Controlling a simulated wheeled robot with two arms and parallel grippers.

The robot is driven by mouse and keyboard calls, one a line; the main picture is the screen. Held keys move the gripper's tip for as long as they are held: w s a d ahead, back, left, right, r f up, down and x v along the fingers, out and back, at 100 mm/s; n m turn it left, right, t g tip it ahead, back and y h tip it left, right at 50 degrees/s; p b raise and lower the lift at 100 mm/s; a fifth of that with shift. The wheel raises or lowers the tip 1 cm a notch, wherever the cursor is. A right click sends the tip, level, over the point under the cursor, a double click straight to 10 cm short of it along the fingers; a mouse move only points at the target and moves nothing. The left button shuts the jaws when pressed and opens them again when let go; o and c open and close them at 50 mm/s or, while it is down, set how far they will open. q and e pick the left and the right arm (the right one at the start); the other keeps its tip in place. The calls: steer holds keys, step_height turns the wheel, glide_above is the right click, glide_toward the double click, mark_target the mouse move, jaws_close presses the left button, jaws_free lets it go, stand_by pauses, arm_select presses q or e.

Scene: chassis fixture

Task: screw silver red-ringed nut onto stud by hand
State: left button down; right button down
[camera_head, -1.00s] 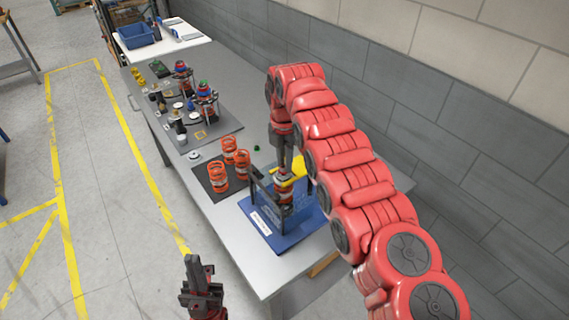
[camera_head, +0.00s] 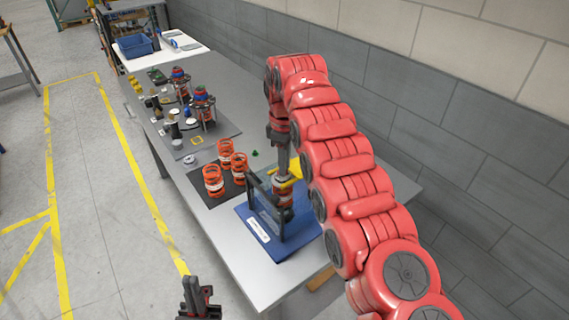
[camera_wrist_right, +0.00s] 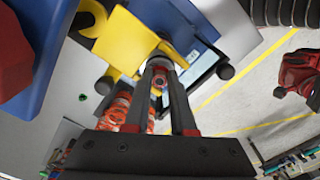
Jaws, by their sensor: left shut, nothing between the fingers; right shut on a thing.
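My right gripper (camera_head: 283,174) points down over the blue fixture (camera_head: 262,238), above a spring strut (camera_head: 283,196) standing in its dark frame. In the right wrist view its two long fingers (camera_wrist_right: 160,62) are closed around a small silver piece with a red ring, the nut (camera_wrist_right: 158,80). A yellow piece of the fixture (camera_wrist_right: 118,40) lies just beyond the fingertips. The stud is hidden by the fingers, so I cannot tell how far the nut sits on it. My left gripper (camera_head: 199,296) is shut and empty, off the table's front left edge.
Several orange springs (camera_head: 213,181) stand on a dark mat left of the fixture. Finished-looking strut assemblies (camera_head: 203,108) and small parts stand on a grey mat further back. A small green piece (camera_head: 254,153) lies behind the fixture. A grey block wall (camera_head: 440,180) runs along the right.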

steer(key=m, duration=0.3)
steer(key=shift+s+a+f+m+b, duration=0.1)
steer(key=shift+s+f+m+b, duration=0.1)
steer(key=shift+f+m+b, duration=0.15)
steer(key=m, duration=0.3)
steer(key=shift+s+a+m, duration=0.1)
steer(key=shift+m, duration=0.25)
steer(key=m, duration=0.7)
steer(key=shift+f, duration=0.15)
steer(key=c, duration=0.7)
jaws_free()
steer(key=shift+a, duration=0.1)
step_height(320, 180, up, 3)
steer(key=shift+r+p, duration=0.1)
steer(key=shift+p, duration=1.15)
